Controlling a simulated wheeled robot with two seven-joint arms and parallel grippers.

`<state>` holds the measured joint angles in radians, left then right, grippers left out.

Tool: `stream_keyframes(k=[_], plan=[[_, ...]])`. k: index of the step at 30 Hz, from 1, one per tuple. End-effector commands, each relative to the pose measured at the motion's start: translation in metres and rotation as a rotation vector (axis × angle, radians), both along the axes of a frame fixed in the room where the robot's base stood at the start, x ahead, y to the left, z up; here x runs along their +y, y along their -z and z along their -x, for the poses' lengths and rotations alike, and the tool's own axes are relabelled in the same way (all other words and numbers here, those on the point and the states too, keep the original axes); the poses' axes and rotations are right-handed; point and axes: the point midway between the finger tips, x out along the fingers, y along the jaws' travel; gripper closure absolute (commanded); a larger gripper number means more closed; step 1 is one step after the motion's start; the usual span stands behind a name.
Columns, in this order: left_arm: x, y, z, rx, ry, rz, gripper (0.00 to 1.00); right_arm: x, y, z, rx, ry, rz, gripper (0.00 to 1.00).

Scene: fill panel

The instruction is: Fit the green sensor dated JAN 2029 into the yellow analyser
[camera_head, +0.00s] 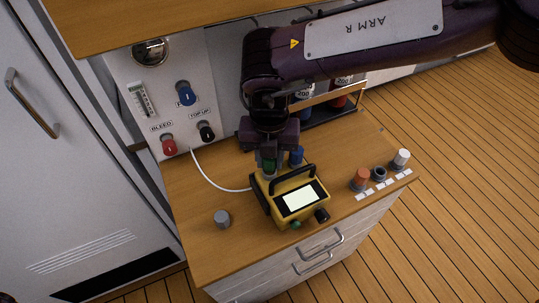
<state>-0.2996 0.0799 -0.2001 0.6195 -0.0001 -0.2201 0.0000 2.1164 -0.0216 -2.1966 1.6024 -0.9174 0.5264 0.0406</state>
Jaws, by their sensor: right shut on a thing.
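The yellow analyser (284,215) stands on the wooden worktop, with a pale screen and a dark handle. My right gripper (269,164) points down at the analyser's back left edge. It is shut on a small green piece that looks like the green sensor (269,163), mostly hidden by the fingers. No date can be read on it. I cannot tell whether the piece touches the analyser or sits in it. My left gripper is not in view.
A blue cylinder (297,157) stands behind the analyser. A grey cap (222,218) lies to its left. An orange cylinder (361,179), a dark ring (379,173) and a white cylinder (401,158) stand right, by white labels. A white hose (209,181) runs from the valve panel (170,85).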

Motion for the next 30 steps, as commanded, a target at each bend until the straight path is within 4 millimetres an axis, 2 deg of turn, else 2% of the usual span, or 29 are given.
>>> stream_keyframes(k=[16, 17, 22, 30], plan=[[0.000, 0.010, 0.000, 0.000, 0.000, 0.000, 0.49, 0.000, 0.015, 0.000, 0.001, 0.000, 0.000, 0.94], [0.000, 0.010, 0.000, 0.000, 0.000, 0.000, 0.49, 0.000, 0.015, 0.000, 0.001, 0.000, 0.000, 0.71], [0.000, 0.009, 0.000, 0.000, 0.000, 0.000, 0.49, 0.000, 0.014, 0.000, 0.001, 0.000, 0.000, 0.49], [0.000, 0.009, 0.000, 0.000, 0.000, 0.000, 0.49, 0.000, 0.013, 0.000, 0.000, 0.000, 0.000, 0.47]])
